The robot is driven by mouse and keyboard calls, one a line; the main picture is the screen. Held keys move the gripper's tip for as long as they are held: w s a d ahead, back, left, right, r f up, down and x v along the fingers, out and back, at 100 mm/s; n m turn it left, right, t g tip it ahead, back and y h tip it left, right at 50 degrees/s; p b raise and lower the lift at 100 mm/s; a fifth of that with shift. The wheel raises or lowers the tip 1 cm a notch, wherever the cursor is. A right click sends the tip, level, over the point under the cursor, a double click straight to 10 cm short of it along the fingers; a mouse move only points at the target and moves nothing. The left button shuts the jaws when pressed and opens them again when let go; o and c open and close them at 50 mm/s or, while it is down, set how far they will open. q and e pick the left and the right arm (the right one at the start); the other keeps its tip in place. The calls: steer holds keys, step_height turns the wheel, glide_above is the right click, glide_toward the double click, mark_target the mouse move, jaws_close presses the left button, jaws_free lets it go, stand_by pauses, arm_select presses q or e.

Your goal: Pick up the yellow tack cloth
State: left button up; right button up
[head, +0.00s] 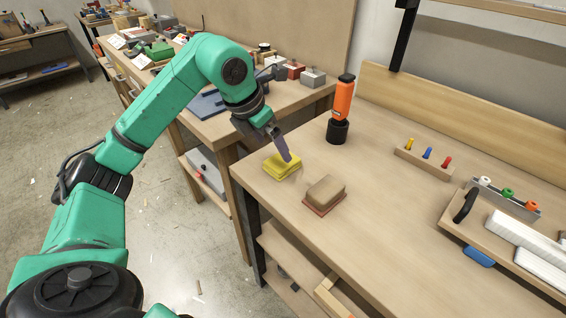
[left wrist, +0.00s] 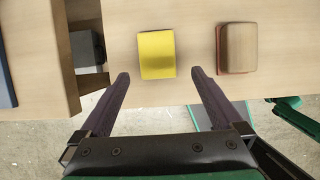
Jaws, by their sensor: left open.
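The yellow tack cloth (head: 281,166) lies folded flat on the wooden bench near its left front corner. It also shows in the left wrist view (left wrist: 157,55), just beyond the fingertips and between their lines. My left gripper (head: 284,150) is above the cloth in the head view, its fingers pointing down. In the left wrist view my left gripper (left wrist: 158,74) is open, with its two dark fingers spread wide and nothing between them. The fingers are apart from the cloth. My right gripper is not in view.
A sanding block (head: 325,191) with a reddish base lies right of the cloth. An orange tool (head: 341,101) stands upright in a black holder behind. A rack with small coloured tools (head: 426,157) and a tray (head: 497,236) are farther right. The bench between is clear.

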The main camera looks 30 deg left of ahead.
mark_target(282, 161)
arm_select(q)
steer(key=x, duration=0.7)
steer(key=shift+w+f+p, duration=0.15)
steer(key=shift+w+p, duration=0.1)
steer(key=shift+p, duration=0.1)
steer(key=shift+w+f, duration=0.2)
steer(key=shift+f, duration=0.15)
steer(key=shift+r, duration=0.1)
steer(key=c, duration=1.2)
steer(key=shift+o, duration=0.2)
step_height(282, 161, up, 20)
steer(key=p, duration=0.2)
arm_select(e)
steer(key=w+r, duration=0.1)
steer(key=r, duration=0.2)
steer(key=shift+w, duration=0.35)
